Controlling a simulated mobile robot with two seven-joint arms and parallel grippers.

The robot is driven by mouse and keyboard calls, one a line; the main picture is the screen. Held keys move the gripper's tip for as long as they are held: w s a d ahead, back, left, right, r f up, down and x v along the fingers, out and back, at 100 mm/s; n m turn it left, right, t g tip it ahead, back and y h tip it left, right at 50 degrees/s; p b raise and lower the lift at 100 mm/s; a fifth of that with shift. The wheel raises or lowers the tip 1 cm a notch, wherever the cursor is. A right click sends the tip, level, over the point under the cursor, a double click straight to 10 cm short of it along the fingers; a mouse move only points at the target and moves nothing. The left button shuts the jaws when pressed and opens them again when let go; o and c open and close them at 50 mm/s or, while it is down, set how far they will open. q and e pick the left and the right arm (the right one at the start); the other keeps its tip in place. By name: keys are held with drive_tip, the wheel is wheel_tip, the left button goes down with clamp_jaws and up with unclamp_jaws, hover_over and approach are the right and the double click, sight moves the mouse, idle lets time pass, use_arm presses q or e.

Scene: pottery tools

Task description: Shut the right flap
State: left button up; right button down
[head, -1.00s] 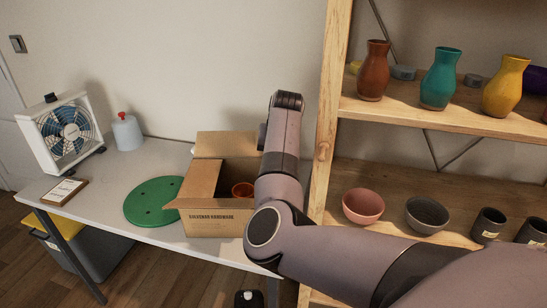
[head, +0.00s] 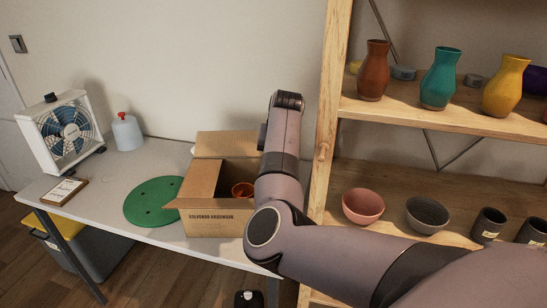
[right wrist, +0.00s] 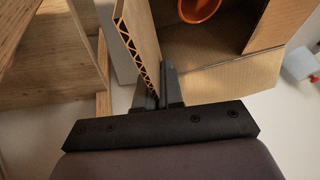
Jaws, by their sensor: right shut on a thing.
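The cardboard box (head: 222,217) stands on the table near its right end, with its top open. Its back flap (head: 225,144) stands up and its left flap (head: 204,180) is raised. My right arm hides the box's right side in the head view. In the right wrist view the right flap (right wrist: 140,35) shows its corrugated edge and stands roughly upright. My right gripper (right wrist: 160,82) is shut on the end of this flap. An orange pot (head: 243,189) is inside the box. My left gripper is not in view.
A green disc (head: 152,202) lies left of the box on the table (head: 110,180). A wooden shelf (head: 325,150) with vases and bowls stands close on the right.

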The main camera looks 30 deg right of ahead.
idle(0.5)
drive_tip(key=shift+w+a+f+n+g+h+b, duration=0.1)
drive_tip(key=shift+w+a+n+g+h+b, duration=0.2)
drive_tip(key=shift+a+g+h, duration=0.45)
drive_tip(key=shift+w+a+f+n+g+h+b, duration=0.15)
drive_tip(key=shift+w+a+g+h, duration=0.2)
drive_tip(key=shift+h, duration=0.7)
drive_tip(key=shift+w+a+f+n+g+h+b, duration=0.1)
drive_tip(key=shift+w+a+n+g+h, duration=0.15)
drive_tip(key=shift+w+a+g+h, duration=0.45)
drive_tip(key=shift+s+d+r+h, duration=0.1)
drive_tip(key=shift+s+d+h, duration=0.2)
drive_tip(key=shift+h, duration=0.1)
drive_tip(key=c, duration=1.3)
unclamp_jaws()
drive_tip(key=shift+c, duration=0.2)
drive_tip(key=shift+a, duration=0.15)
drive_tip(key=v, duration=0.7)
drive_tip(key=shift+b, duration=0.45)
